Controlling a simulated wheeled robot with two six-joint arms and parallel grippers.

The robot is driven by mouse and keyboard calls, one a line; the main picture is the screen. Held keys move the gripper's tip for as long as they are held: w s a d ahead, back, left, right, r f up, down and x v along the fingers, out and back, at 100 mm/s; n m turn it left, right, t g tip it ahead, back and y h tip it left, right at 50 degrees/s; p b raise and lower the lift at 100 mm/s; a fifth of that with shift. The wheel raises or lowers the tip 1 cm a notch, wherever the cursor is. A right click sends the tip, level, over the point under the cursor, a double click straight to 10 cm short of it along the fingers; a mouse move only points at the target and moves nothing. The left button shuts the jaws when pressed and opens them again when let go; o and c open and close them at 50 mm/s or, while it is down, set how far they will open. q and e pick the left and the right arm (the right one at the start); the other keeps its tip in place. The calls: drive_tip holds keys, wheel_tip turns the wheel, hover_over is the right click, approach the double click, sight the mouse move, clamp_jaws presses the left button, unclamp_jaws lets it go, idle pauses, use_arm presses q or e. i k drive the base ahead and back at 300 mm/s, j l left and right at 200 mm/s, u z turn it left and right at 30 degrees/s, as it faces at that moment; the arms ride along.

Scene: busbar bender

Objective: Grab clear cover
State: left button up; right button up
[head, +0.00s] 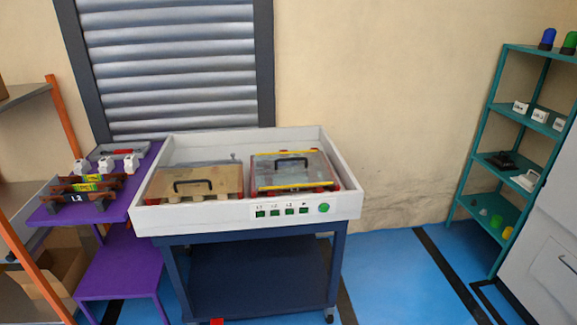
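The clear cover (275,179) is a see-through panel with a black handle and a yellow strip along its back edge. It sits in the right half of the white tray-like bench top (345,206), over a unit with red parts. A tan, wood-coloured cover (215,180) with a black handle lies to its left in the same bench top. Nothing is touching the clear cover's handle from above. Neither of my grippers shows in the head view.
A dark blue cart (255,278) carries the bench top, with green buttons (324,208) on its front. A purple stand (125,262) with busbar parts is close on the left. A teal shelf (490,150) stands at the right. Blue floor (395,265) between is clear.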

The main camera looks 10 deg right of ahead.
sight(301, 168)
drive_tip(key=i+l+z, duration=0.55)
drive_tip(key=z, duration=0.15)
drive_tip(key=i+l+z, duration=0.55)
drive_tip(key=z, duration=0.2)
drive_tip(key=i+z, duration=0.4)
drive_tip(key=i+l+u, duration=0.1)
drive_tip(key=i, duration=0.45)
drive_tip(key=i+l+u, duration=0.1)
drive_tip(key=i, duration=0.45)
drive_tip(key=i+u, duration=0.15)
drive_tip(key=u, duration=0.25)
drive_tip(key=i+u, duration=0.2)
drive_tip(key=u, duration=0.25)
drive_tip(key=i+l+u, duration=0.15)
drive_tip(key=u, duration=0.25)
drive_tip(key=i+l+u, duration=0.1)
drive_tip(key=u, duration=0.35)
